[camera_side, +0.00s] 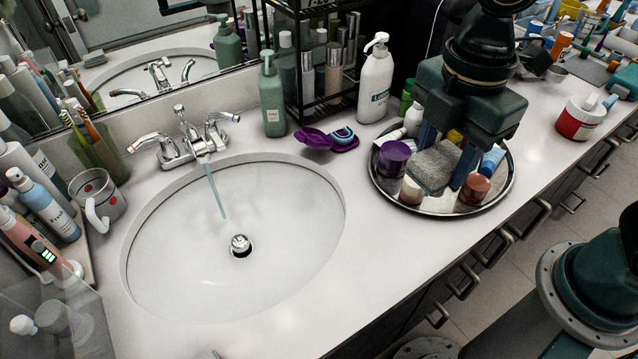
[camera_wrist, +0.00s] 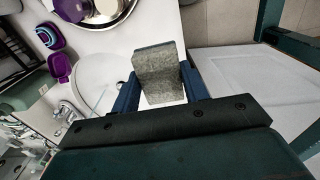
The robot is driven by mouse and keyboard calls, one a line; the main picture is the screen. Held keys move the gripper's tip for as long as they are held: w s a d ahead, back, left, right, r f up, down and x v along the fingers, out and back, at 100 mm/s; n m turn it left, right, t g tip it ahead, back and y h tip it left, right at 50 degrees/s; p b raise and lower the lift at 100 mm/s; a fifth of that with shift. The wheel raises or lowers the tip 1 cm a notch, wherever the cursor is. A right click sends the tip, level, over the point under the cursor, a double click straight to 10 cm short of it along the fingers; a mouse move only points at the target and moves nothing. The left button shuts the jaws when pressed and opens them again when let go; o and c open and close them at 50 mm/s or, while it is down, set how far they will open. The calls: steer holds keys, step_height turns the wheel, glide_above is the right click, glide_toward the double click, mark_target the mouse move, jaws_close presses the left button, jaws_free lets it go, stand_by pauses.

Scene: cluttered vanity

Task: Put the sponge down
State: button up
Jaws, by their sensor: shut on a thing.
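The sponge (camera_side: 433,168) is a grey, speckled block. My gripper (camera_side: 446,166) is shut on it, with one blue finger on each side. In the side view the sponge shows in front of the round silver tray (camera_side: 388,193) and its items; I cannot tell how far above the tray it is. In the wrist view the sponge (camera_wrist: 157,72) sits between the fingers of my gripper (camera_wrist: 160,88), its lower end close to the dark gripper body. The tray (camera_wrist: 91,22) shows at the top left there.
The tray holds a purple jar (camera_side: 394,159), a brown-capped jar (camera_side: 474,189), a blue tube (camera_side: 491,161) and other small items. A white pump bottle (camera_side: 375,80) stands behind it. The sink (camera_side: 235,240) is left. Bare counter lies between sink and tray.

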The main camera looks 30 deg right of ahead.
steer(key=shift+s, duration=0.25)
glide_above(407, 255)
step_height(407, 255, down, 16)
steer(key=shift+d+f, duration=0.1)
stand_by(0.5)
steer(key=shift+f, duration=1.85)
steer(key=shift+f, duration=0.15)
steer(key=o, duration=1)
steer(key=shift+o, duration=0.2)
step_height(407, 255, up, 12)
